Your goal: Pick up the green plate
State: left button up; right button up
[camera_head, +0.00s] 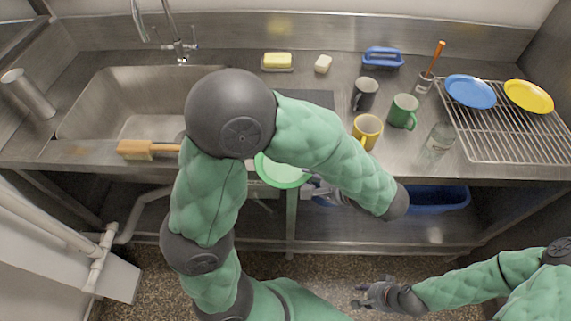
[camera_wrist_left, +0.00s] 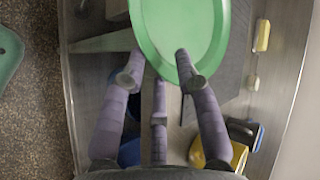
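The green plate (camera_head: 283,175) is at the front edge of the counter, partly hidden behind my left arm. It fills the top middle of the left wrist view (camera_wrist_left: 180,30). My left gripper (camera_head: 312,190) is at the plate's right side. In the left wrist view its fingers (camera_wrist_left: 158,68) are spread. The right finger overlaps the plate's face, the left finger lies beside the rim, and the middle finger's tip ends at or behind the rim. Whether they touch the plate cannot be told. My right gripper (camera_head: 372,293) is open and empty, low over the floor.
A sink (camera_head: 110,115) and wooden brush (camera_head: 140,149) are left. Yellow (camera_head: 367,131), green (camera_head: 403,111) and dark (camera_head: 365,94) mugs and a glass (camera_head: 438,140) stand right of my left arm. A rack (camera_head: 500,125) holds blue and yellow plates. A blue bin (camera_head: 437,199) is under the counter.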

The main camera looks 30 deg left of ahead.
pick_arm(q)
jog(key=shift+a+f, duration=0.1)
grip_shut()
dwell(0.3)
